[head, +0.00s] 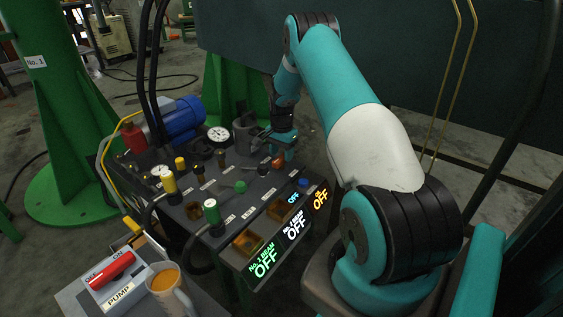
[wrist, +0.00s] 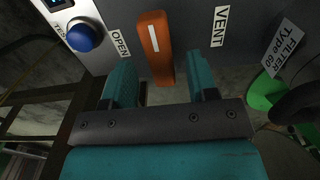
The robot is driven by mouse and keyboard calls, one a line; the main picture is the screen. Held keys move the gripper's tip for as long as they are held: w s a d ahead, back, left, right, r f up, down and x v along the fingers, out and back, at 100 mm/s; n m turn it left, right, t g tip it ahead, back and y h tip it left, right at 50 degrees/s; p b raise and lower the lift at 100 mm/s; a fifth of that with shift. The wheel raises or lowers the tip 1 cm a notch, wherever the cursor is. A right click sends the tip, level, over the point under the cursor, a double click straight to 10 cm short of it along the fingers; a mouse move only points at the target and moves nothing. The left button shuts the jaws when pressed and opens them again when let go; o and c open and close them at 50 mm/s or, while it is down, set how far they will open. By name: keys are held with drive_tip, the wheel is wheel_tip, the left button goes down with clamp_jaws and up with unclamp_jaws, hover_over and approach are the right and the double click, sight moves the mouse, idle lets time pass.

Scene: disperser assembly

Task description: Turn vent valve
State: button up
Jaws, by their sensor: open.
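The vent valve handle (wrist: 155,40) is an orange bar with a white stripe. It shows in the wrist view between an OPEN label (wrist: 119,42) on the left and a VENT label (wrist: 219,27) on the right. My gripper (wrist: 161,70) is open, one finger on each side of the handle's lower end, with a gap on both sides. In the head view my gripper (head: 277,146) is over the back right of the panel, and the small orange handle (head: 279,161) shows just below it, partly hidden.
A blue button (wrist: 82,37) sits left of the handle. A FILTER label (wrist: 284,48) and a green part (wrist: 265,92) are on the right. The dark panel (head: 236,207) carries green and yellow valves. A mug (head: 170,287) and pump switch box (head: 116,283) stand in front.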

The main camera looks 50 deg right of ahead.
drive_tip(key=shift+f, duration=1)
drive_tip(key=c, duration=0.9)
